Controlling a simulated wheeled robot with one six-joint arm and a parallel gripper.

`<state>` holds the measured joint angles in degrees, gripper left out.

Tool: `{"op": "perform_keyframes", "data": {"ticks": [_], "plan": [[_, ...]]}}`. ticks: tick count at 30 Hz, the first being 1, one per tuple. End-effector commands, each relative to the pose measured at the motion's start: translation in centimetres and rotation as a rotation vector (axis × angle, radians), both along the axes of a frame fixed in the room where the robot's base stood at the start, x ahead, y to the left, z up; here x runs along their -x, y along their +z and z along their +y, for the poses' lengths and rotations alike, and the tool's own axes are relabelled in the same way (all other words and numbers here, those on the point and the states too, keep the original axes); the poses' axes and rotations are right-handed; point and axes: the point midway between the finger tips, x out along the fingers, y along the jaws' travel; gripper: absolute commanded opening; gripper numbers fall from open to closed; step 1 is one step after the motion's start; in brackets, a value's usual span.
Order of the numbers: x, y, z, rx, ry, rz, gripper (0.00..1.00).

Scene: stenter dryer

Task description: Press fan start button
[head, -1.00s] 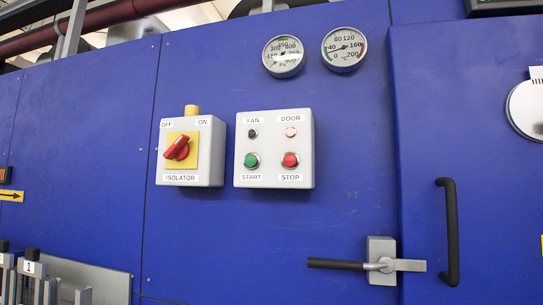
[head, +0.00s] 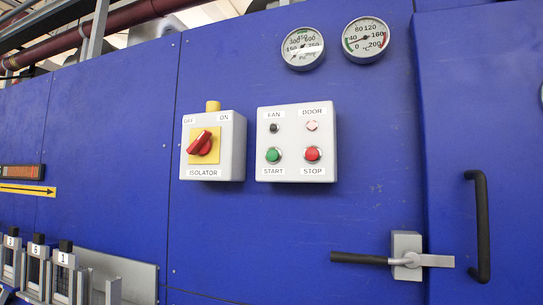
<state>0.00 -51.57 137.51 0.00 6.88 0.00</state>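The fan control box (head: 297,143) is a light grey box on the blue machine wall, right of the picture's middle. Its green START button (head: 273,155) is at the lower left, below the small dark FAN lamp (head: 274,128). The red STOP button (head: 312,154) is at the lower right, below the pale pink DOOR lamp (head: 312,125). The isolator box (head: 213,146) is just to the left, with a red knob on a yellow plate, lying diagonally between OFF and ON. My gripper is not in the picture, and nothing covers the buttons.
Two round gauges (head: 303,48) (head: 366,40) are above the box. A door lever (head: 361,258) and a black vertical handle (head: 479,226) stick out at the lower right. Numbered grey units (head: 63,275) stand at the lower left. The wall around the box is clear.

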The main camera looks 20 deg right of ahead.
Motion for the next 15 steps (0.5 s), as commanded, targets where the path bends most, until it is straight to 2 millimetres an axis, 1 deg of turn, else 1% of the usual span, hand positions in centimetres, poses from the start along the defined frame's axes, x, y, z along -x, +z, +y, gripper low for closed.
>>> {"op": "perform_keyframes", "data": {"ticks": [1, 2, 6, 8, 9, 11, 12, 14, 15], "plan": [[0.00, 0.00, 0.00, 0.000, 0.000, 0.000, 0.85], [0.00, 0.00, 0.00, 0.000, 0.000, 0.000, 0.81], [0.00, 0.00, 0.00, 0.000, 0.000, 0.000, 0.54], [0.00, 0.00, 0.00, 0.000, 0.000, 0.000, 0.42], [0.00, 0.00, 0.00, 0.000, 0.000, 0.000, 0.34], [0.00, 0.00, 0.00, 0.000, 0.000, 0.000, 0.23], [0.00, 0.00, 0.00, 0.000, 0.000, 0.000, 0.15], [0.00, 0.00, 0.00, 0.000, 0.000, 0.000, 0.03], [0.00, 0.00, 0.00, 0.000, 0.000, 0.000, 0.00]]}}
